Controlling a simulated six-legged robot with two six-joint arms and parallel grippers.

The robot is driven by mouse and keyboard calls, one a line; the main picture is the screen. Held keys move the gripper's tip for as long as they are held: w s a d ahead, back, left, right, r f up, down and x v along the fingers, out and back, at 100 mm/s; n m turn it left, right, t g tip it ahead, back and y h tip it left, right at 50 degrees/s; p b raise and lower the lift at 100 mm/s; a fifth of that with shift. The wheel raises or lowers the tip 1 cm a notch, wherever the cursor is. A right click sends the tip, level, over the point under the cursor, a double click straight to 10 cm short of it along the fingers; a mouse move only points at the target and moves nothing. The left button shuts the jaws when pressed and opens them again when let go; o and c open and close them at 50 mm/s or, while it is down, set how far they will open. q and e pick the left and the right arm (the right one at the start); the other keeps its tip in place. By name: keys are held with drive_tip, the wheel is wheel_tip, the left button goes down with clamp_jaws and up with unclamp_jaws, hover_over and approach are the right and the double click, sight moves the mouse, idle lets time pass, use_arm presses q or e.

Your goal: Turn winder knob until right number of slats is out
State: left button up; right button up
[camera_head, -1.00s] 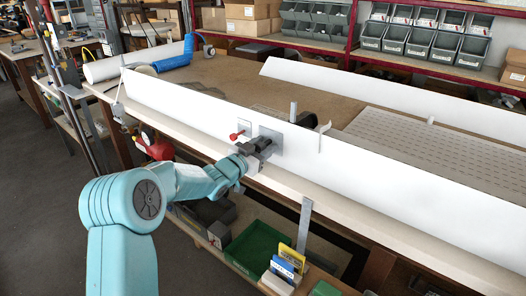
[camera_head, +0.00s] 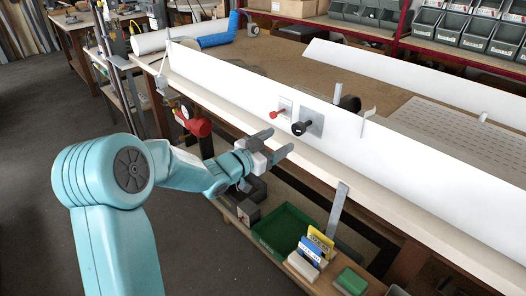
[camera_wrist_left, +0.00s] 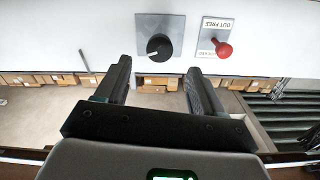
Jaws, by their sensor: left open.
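The black winder knob (camera_head: 300,128) sits on a grey square plate (camera_head: 315,118) on the long white panel. In the left wrist view the knob (camera_wrist_left: 159,47) has a white mark toward its lower left. A red-knobbed lever (camera_head: 279,113) is beside it; in the wrist view its red ball (camera_wrist_left: 223,50) is on a plate reading "OUT FREE", other lettering hard to read. My left gripper (camera_head: 281,141) is open and empty, a little in front of the knob and apart from it. In the wrist view its fingers (camera_wrist_left: 158,70) straddle the knob's line. I cannot make out any slats. My right gripper is out of view.
A white ledge (camera_head: 400,206) runs along the panel's front. A metal strip (camera_head: 338,205) stands up at the ledge. Below are a green bin (camera_head: 284,229) and small boxes (camera_head: 318,246). A red object (camera_head: 199,126) hangs left of the gripper. The floor at left is clear.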

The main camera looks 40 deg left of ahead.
use_arm(q)
drive_tip(key=s, duration=0.5)
drive_tip(key=shift+s+a, duration=0.1)
drive_tip(key=shift+a, duration=0.1)
idle(0.4)
